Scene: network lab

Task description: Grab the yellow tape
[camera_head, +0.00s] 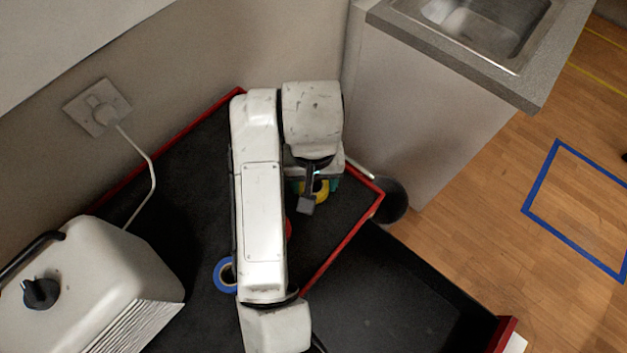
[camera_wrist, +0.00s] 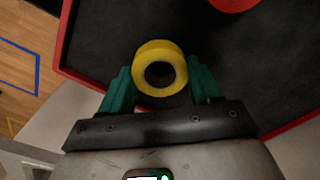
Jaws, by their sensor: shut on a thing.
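The yellow tape (camera_wrist: 177,53) is a roll with a dark centre hole. In the wrist view it sits between the two green fingers of my gripper (camera_wrist: 160,88), which is shut on it. In the head view the yellow tape (camera_head: 323,187) shows only in part, near the far right corner of the black, red-edged top. My gripper (camera_head: 318,188) is mostly hidden there by my wrist. I cannot tell whether the tape touches the black surface or is raised above it.
A blue tape roll (camera_head: 220,277) lies on the black top (camera_head: 190,200), partly behind my arm. A red round thing (camera_wrist: 234,3) is near the wrist view's top edge. A white appliance (camera_head: 95,275) stands at left. A sink counter (camera_head: 440,50) rises beyond the red edge.

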